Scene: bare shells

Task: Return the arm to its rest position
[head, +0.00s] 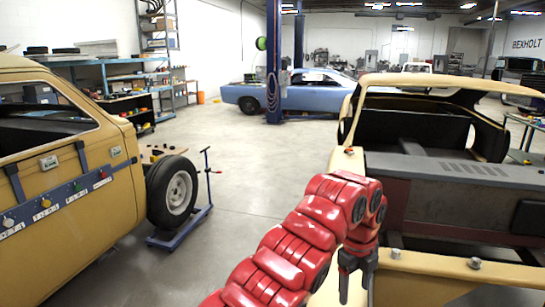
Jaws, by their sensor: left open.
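My left arm, red and segmented, rises from the bottom middle of the head view and bends downward at its end. My left gripper (356,285) is dark, points down and is open, with nothing seen between its fingers. It hangs in front of the tan car shell (420,285), close to its near edge; I cannot tell whether it touches it. My right gripper is not in view.
A tan car body (75,190) with a button panel (68,192) stands at left. Its wheel (180,193) is beside a blue wheeled stand (180,232). A blue car (300,93) is by a lift post (273,60). The floor between (240,150) is clear.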

